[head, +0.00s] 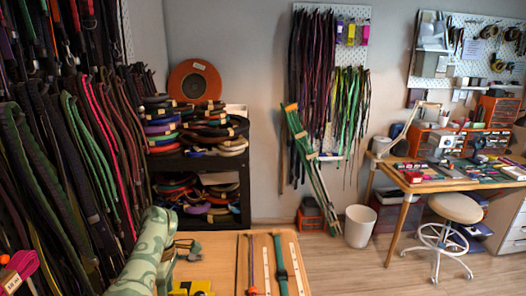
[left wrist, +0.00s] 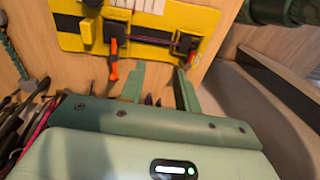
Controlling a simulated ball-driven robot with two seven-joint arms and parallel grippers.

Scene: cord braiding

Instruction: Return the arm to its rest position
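Part of a yellow item (head: 192,288) also shows at the table's front in the head view. My right gripper is in neither view.
The wooden table (head: 222,268) carries a dark green strap (head: 281,265) and pale strips (head: 298,268). Hanging cords (head: 75,150) crowd the left side. A black shelf (head: 240,195) with coiled cords stands behind. The floor at right is open up to a stool (head: 455,207).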

